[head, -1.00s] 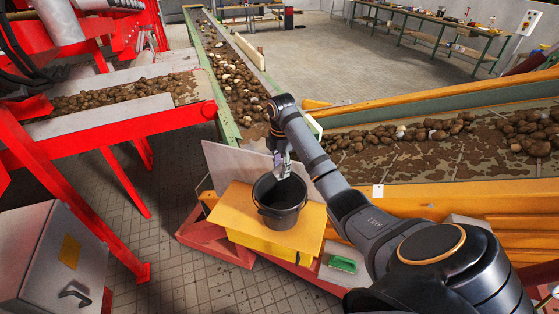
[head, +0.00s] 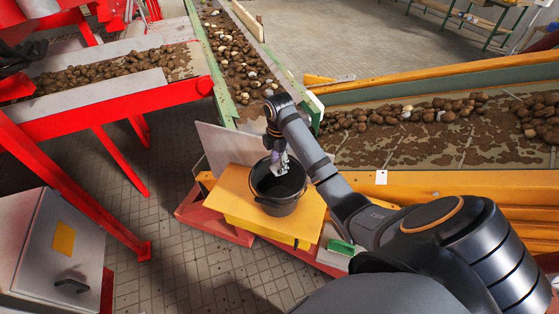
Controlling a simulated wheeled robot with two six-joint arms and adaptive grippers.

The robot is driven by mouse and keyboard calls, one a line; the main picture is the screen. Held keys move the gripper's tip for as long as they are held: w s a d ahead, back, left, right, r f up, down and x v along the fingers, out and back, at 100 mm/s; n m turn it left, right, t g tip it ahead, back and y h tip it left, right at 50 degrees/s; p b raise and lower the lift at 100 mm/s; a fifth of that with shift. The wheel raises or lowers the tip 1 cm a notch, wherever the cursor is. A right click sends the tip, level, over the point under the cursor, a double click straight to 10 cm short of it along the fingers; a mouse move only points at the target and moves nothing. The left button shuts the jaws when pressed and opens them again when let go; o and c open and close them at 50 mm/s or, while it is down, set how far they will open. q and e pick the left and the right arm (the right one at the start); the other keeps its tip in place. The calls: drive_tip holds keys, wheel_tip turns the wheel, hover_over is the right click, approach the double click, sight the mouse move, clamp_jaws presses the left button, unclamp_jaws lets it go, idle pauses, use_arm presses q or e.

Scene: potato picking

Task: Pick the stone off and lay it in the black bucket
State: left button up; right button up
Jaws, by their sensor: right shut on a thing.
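The black bucket (head: 279,207) stands upright on a yellow platform in the middle of the head view. My right gripper (head: 280,168) points down at the bucket's mouth, over its back part, with its fingertips at about rim height or just inside. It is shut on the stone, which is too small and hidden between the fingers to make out. Pale stones lie among the potatoes on the long belt (head: 236,57) and the right belt (head: 407,112). My left gripper is not in view.
The yellow platform (head: 237,190) has a pale upright panel (head: 222,146) behind it. A yellow beam (head: 450,183) edges the right belt. A red frame (head: 120,112) and a grey cabinet (head: 55,245) stand at the left. A green object (head: 341,247) lies right of the platform.

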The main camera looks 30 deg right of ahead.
drive_tip(key=shift+f, duration=0.9)
drive_tip(key=shift+f+b, duration=0.4)
drive_tip(key=shift+f, duration=0.65)
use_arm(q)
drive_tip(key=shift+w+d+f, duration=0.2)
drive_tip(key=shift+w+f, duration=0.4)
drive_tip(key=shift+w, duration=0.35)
use_arm(e)
drive_tip(key=shift+f, duration=1.15)
drive_tip(key=o, duration=1.3)
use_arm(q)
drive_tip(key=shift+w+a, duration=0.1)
